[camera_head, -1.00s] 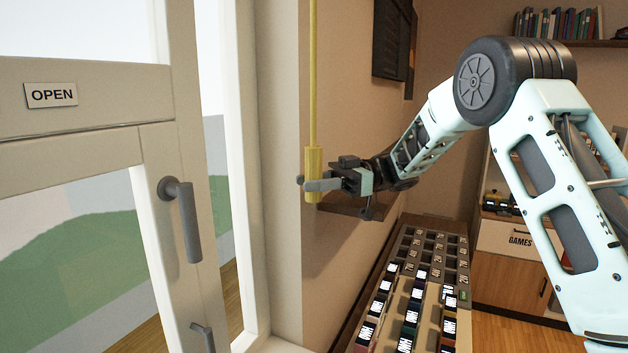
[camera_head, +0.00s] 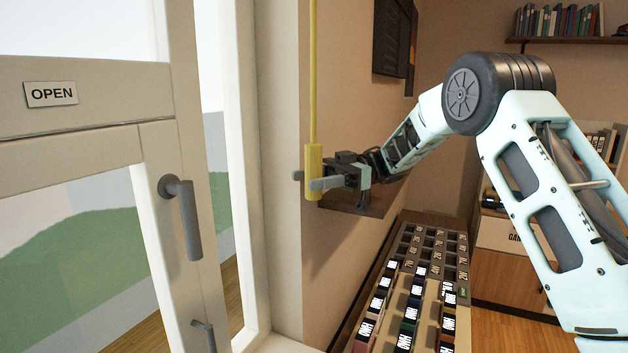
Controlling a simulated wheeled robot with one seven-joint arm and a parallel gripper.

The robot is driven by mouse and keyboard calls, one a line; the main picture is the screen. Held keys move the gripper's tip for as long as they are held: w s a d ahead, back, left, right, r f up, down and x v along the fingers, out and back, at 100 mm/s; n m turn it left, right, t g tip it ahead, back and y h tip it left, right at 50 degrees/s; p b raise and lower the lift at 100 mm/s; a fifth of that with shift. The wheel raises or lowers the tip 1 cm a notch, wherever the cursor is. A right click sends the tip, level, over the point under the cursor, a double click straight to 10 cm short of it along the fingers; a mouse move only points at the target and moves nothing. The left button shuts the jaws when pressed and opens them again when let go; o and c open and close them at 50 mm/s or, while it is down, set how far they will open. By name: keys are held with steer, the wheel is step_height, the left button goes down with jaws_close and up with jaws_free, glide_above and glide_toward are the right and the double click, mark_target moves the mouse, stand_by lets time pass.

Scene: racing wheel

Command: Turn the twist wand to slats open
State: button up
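The twist wand is a thin yellow rod (camera_head: 313,80) hanging down along the wall edge beside the window frame. Its thicker yellow handle (camera_head: 313,158) is at the lower end. My gripper (camera_head: 309,180) is at the handle, coming from the right. One grey finger crosses the front of the handle and the tip of the other shows behind it on the left. The fingers look closed around the handle. The contact on the far side is hidden. The blind slats are not in view.
A dark wall shelf (camera_head: 360,197) is just below and behind my gripper. A white door with an OPEN sign (camera_head: 51,93) and grey handle (camera_head: 184,215) stands at left. A rack of boxed items (camera_head: 437,290) is below right.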

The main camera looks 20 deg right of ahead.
mark_target(314, 144)
step_height(314, 144, up, 10)
steer(key=b, duration=0.3)
stand_by(0.4)
stand_by(0.4)
